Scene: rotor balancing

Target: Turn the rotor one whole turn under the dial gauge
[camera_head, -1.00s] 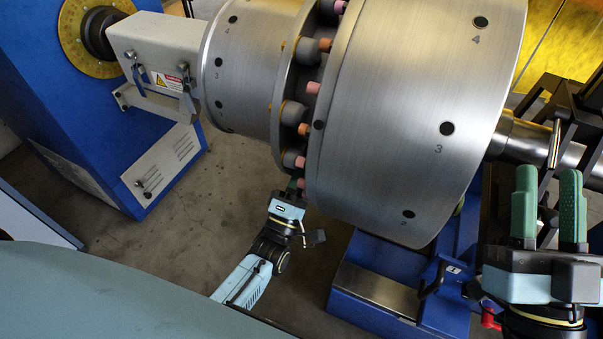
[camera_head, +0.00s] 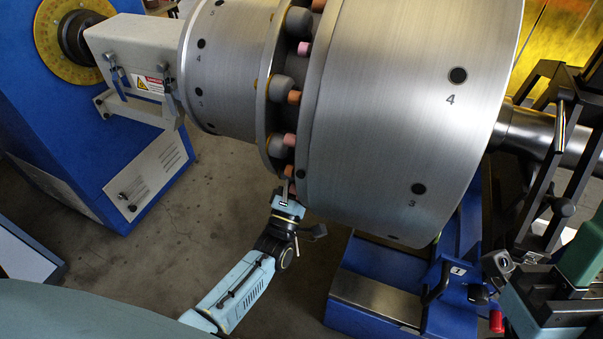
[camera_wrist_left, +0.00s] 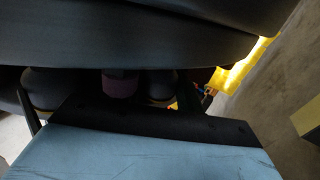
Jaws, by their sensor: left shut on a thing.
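The rotor (camera_head: 400,125) is a large brushed-metal drum with numbered black holes; 4 and 3 face me. A smaller drum (camera_head: 222,70) joins it at the left. A groove between them holds grey bushings (camera_head: 282,90) and pink pins (camera_head: 294,97). My left gripper (camera_head: 289,193) is under the groove, shut on a coupling pin; its tips are mostly hidden. The left wrist view shows a dark purplish pin (camera_wrist_left: 121,84) between dark round parts. My right gripper (camera_head: 580,255) is partly cut off at the lower right; its opening cannot be told. I cannot make out a dial gauge.
A blue drive housing (camera_head: 40,130) with a yellow graduated disc (camera_head: 62,42) stands at the left. A blue base (camera_head: 370,260) lies under the rotor. A black support frame (camera_head: 545,150) is at the right around the shaft. Bare floor (camera_head: 190,210) lies left of my left gripper.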

